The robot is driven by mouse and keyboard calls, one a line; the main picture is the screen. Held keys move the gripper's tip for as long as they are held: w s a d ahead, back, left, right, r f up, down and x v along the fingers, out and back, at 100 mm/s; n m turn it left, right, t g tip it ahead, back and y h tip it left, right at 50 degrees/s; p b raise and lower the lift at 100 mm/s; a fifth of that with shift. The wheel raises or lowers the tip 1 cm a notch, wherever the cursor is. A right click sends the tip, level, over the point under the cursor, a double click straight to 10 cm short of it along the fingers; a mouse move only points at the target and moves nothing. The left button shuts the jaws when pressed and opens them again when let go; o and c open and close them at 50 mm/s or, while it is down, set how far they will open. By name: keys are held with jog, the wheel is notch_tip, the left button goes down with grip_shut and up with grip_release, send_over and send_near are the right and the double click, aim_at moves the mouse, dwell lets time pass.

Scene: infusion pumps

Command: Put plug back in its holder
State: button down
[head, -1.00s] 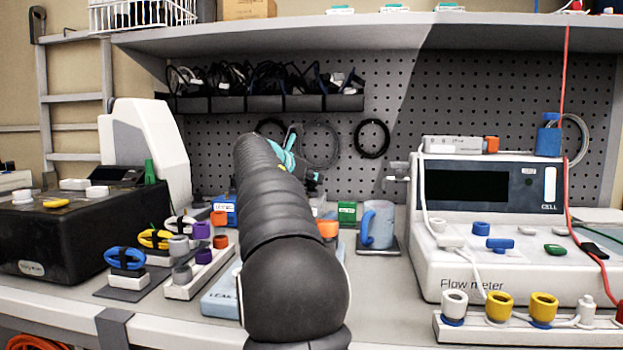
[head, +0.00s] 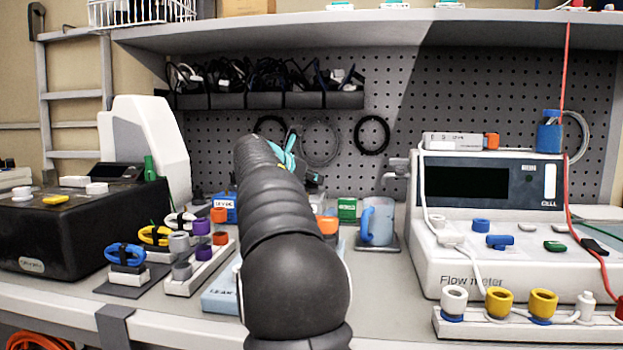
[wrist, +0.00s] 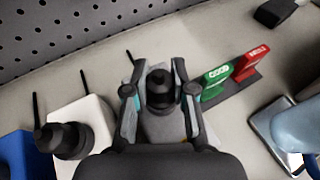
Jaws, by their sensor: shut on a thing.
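My gripper (wrist: 160,92) is shut on a black plug (wrist: 159,84) in the wrist view, with one finger on each side of its ridged top. The plug's lower end is hidden by the gripper, so I cannot tell whether it touches anything below. In the head view my arm hides most of the gripper, and only its teal part (head: 287,151) shows. To the left in the wrist view, a white block (wrist: 92,118) carries another black plug-like piece (wrist: 68,138). I cannot tell which piece is the holder.
Green (wrist: 216,82) and red (wrist: 250,64) labelled blocks stand right of my gripper. A blue mug (head: 377,222) is further right, and a blue block (wrist: 18,158) is at left. The pegboard (wrist: 60,30) is behind. A flow meter (head: 440,262) fills the right side.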

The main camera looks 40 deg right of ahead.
jog(key=shift+c, duration=2)
grip_release()
jog(key=shift+r+p, duration=0.4)
jog(key=shift+r, duration=3.1)
